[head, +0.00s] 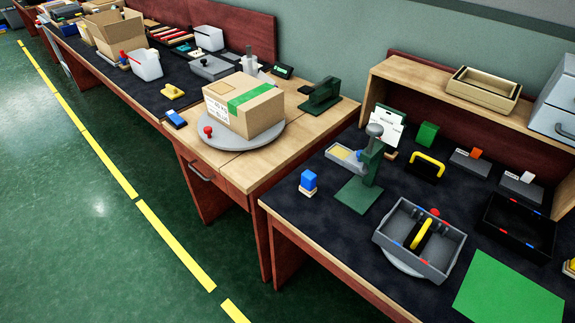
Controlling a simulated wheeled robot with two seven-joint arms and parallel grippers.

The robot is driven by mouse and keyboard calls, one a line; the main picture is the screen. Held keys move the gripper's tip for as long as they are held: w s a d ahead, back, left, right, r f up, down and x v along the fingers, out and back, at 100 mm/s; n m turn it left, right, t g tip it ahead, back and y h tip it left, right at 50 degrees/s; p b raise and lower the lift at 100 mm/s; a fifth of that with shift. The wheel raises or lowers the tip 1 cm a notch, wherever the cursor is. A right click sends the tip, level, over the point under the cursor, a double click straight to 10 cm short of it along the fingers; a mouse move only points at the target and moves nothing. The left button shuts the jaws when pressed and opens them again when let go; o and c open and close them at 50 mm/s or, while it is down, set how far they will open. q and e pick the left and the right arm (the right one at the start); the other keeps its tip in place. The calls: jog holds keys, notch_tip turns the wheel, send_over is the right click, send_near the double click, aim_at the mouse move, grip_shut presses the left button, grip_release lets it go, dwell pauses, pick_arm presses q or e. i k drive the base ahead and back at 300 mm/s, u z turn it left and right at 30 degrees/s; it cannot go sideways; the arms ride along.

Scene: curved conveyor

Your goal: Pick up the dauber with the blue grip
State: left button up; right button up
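A small block-shaped dauber with a blue grip (309,178) stands upright on the dark mat of the right-hand bench, near its left front corner. Its lower part is pale, with a thin tan layer at the bottom. It stands apart from the green stand press to its right, and nothing covers it. Neither of my grippers shows in the head view.
A green press (358,194) and a grey tray with a yellow handle (380,238) stand right of the dauber. A taped carton (243,105) sits on a grey turntable (279,141) on the left bench. A gap separates the benches. Green floor is clear at left.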

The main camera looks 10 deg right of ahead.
aim_at(308, 188)
jog(key=z, duration=0.45)
jog(key=i, duration=0.9)
jog(key=z, duration=0.65)
